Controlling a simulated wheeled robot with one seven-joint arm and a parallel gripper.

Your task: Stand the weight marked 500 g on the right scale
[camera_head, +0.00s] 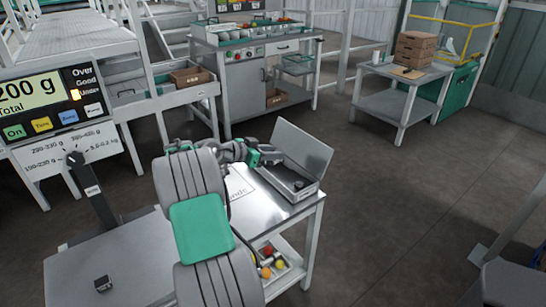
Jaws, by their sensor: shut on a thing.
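My gripper (272,157) is at the left edge of an open grey case (308,190) with a raised lid. It is shut on a small dark thing, seemingly a weight, mostly hidden by the fingers; no mark on it is legible. A dark round piece shows inside the case. At the left is a scale with a grey platform (125,262) and a display (35,95) reading "200 g Total". My arm covers the platform's right part. I cannot tell whether another scale is hidden.
The case sits on a metal table (305,208) beside a partly covered printed sheet (240,190). Red and yellow tomatoes lie in a tray on its lower shelf. A workbench (245,85) stands behind, a side table with brown boxes (415,48) at the back right.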

